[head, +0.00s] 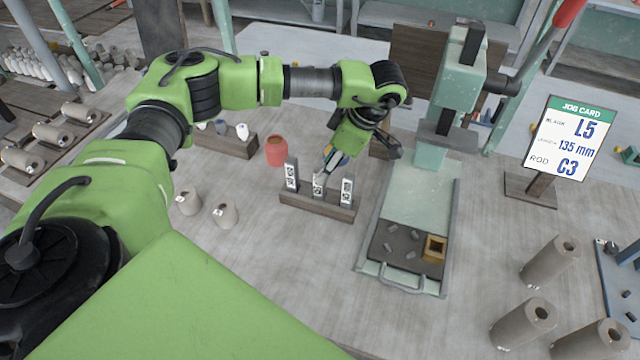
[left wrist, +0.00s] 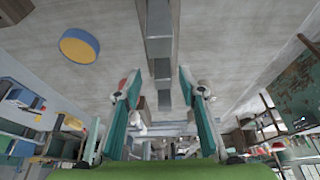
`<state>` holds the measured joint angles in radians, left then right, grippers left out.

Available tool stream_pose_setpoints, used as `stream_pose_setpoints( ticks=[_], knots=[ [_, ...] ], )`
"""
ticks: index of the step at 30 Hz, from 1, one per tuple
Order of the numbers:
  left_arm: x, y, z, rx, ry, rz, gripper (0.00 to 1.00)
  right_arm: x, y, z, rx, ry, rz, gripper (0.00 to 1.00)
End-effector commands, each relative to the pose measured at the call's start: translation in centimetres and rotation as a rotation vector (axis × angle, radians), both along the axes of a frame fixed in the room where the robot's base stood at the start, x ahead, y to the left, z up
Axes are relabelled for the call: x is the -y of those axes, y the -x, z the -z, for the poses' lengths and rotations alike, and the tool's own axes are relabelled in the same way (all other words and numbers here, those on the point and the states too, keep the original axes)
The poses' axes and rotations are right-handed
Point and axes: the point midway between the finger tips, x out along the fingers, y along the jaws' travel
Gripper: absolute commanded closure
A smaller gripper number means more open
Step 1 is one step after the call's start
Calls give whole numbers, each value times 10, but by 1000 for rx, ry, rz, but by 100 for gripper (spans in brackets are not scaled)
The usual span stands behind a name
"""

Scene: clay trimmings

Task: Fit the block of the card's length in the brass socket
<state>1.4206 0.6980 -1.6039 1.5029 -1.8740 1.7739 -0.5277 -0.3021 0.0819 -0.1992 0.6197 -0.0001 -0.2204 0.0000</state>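The job card (head: 563,138) reads L5, length 135 mm, rod C3. Three pale blocks with dark markings stand upright in a dark wooden rack (head: 318,205): a left block (head: 291,174), a middle block (head: 319,187) and a right block (head: 346,191). Their markings are too small to read. My left gripper (head: 325,172) is at the top of the middle block. In the left wrist view its fingers (left wrist: 160,98) are apart, with grey block-like shapes between them; contact cannot be told. The brass socket (head: 435,248) sits at the right of a dark plate on the green press. My right gripper is not visible.
The press column (head: 462,85) stands behind its bed, right of the rack. A red jar (head: 276,151) is behind the rack. Table between rack and front edge is clear.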

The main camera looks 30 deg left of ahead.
Motion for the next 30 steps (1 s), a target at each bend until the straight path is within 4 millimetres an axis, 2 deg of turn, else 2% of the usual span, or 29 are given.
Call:
stream_pose_setpoints(
  ticks=[3, 6, 12, 18, 19, 21, 23, 30],
  knots=[
    [-7, 5, 10, -5, -2, -2, 63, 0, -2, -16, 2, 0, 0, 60],
    [-13, 7, 23, -4, -2, -2, 63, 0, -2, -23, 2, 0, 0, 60],
    [-19, 7, 42, -2, -1, -1, 63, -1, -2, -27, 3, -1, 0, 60],
    [-19, 7, 43, -1, -1, 0, 63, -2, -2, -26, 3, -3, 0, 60],
    [-19, 7, 43, -1, -1, 0, 68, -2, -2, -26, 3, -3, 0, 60],
    [-19, 7, 43, -1, -1, 0, 87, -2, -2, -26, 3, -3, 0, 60],
    [-19, 7, 43, -1, -1, 0, 100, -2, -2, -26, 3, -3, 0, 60],
    [-19, 7, 42, -1, -1, -1, 100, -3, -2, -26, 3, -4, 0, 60]
  ],
)
